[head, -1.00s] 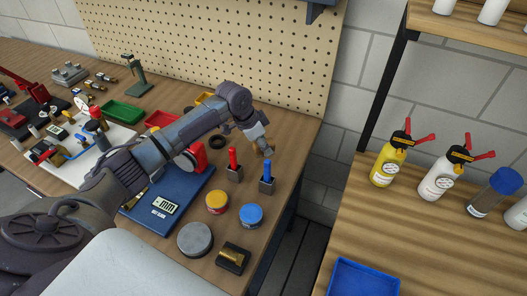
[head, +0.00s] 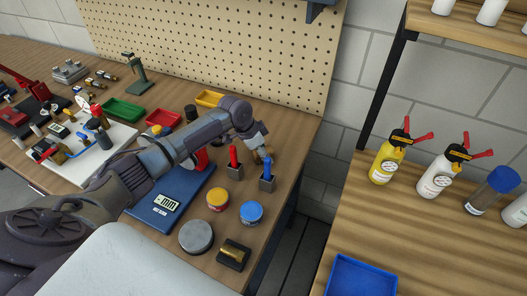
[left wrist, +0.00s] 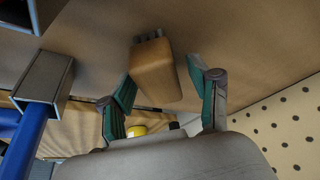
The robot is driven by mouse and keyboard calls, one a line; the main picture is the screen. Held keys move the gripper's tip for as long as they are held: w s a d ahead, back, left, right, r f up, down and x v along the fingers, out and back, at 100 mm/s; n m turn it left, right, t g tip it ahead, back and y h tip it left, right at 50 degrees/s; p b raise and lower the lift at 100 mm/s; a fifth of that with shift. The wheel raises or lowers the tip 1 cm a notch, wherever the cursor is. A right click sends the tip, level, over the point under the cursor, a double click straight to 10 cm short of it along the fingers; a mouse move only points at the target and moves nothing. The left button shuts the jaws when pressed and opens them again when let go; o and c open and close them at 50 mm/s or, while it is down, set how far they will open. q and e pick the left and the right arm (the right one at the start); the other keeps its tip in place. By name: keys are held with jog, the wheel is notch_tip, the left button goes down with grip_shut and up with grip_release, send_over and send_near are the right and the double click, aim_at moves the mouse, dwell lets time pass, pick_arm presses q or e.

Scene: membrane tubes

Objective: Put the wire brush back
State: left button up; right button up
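The wire brush shows in the left wrist view as a tan wooden block (left wrist: 157,72) with short grey tufts at its far end. Only a small brown bit of the brush shows there. My right gripper is out of view.
A red-handled tool (head: 234,157) stands in another holder. A red-and-yellow tin (head: 217,200), blue tin (head: 251,213), grey round tin (head: 196,236) and dark block (head: 234,254) stand nearer. The pegboard (head: 220,40) rises behind. A gap separates the bench from the shelf with bottles (head: 387,165).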

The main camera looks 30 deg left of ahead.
pick_arm(q)
jog(key=shift+r, duration=0.3)
jog(key=b+v, duration=0.1)
jog(key=v, duration=1)
jog(key=shift+s+r, duration=0.2)
jog(key=shift+r, duration=0.15)
jog(key=shift+a, duration=0.15)
dwell(0.4)
